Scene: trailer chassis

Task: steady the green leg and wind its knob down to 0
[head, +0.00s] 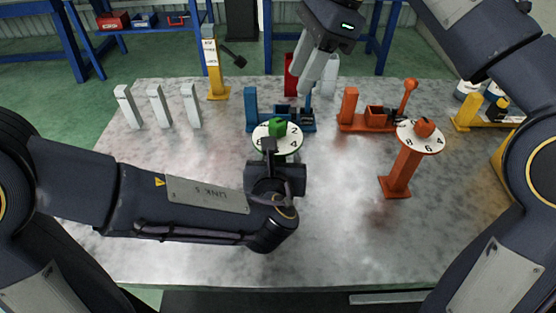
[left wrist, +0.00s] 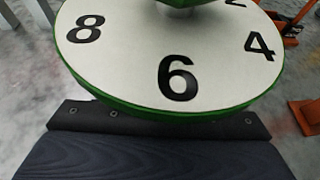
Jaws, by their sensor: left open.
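The green leg carries a round white dial with a green rim (head: 290,145), near the middle of the table. A green knob (head: 277,127) sits on top of the dial. In the left wrist view the dial (left wrist: 120,60) fills the upper part, with 8, 6 and 4 readable and the knob (left wrist: 185,12) cut off at the top. My left gripper (head: 269,146) is open at the near side of the leg, just below the dial. The leg's post is hidden behind it. My right gripper (head: 307,88) hangs behind and right of the dial, apart from the knob; its finger gap is unclear.
An orange leg with a numbered dial (head: 420,137) stands to the right. Behind are a blue fixture (head: 251,108), an orange fixture (head: 348,106) and a yellow post (head: 214,75). Several white blocks (head: 158,106) stand at left. The front right of the table is clear.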

